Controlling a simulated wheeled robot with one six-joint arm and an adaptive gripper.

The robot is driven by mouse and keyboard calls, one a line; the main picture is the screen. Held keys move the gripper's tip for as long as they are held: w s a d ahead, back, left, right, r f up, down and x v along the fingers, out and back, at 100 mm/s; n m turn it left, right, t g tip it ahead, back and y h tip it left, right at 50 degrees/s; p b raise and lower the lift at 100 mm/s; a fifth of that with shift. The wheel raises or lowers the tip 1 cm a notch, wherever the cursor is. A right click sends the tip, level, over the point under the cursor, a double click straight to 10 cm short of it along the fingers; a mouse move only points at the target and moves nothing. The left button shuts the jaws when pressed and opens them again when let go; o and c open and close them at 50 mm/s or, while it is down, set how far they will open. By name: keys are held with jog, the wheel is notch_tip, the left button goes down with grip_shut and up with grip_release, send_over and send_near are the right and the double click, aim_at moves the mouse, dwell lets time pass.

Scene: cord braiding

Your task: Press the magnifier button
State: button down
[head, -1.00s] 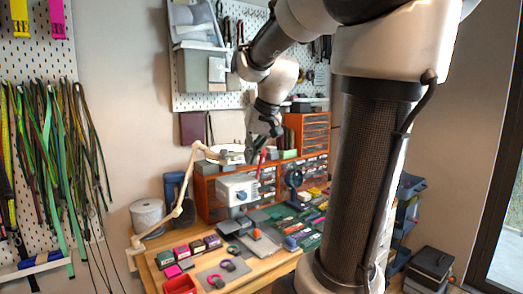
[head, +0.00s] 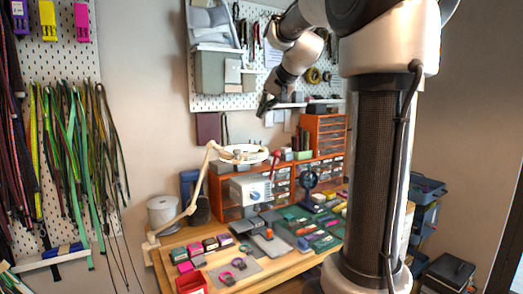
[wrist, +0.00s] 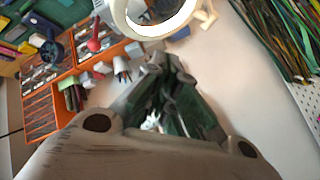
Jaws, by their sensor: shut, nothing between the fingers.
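The magnifier (head: 228,153) is a white ring-shaped head on a jointed beige arm that rises from the left of the wooden workbench. Its ring also shows at the top of the wrist view (wrist: 150,31). I cannot make out the button on it in either view. My gripper (head: 263,108) is shut and empty. It hangs above and slightly right of the ring in the head view, apart from it. In the wrist view my fingertips (wrist: 168,62) are together, with the ring just beyond them.
A white box with a blue knob (head: 250,188) stands below the ring. Orange drawer cabinets (head: 325,135) and a red-headed tool (wrist: 94,45) stand beside it. Colourful small items cover the workbench (head: 222,258). Cords hang on the left pegboard (head: 70,150). Open air surrounds my gripper.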

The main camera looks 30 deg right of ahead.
send_over(264, 150)
jog(key=shift+s+a+f, duration=0.15)
jog(key=shift+f, duration=2)
jog(key=shift+s+a+f, duration=0.1)
jog(key=shift+f, duration=2.05)
jog(key=shift+f, duration=0.15)
jog(key=shift+f, duration=0.25)
jog(key=shift+f, duration=0.4)
jog(key=shift+r, duration=0.8)
jog(key=shift+r, duration=2.55)
jog(key=shift+f, duration=0.1)
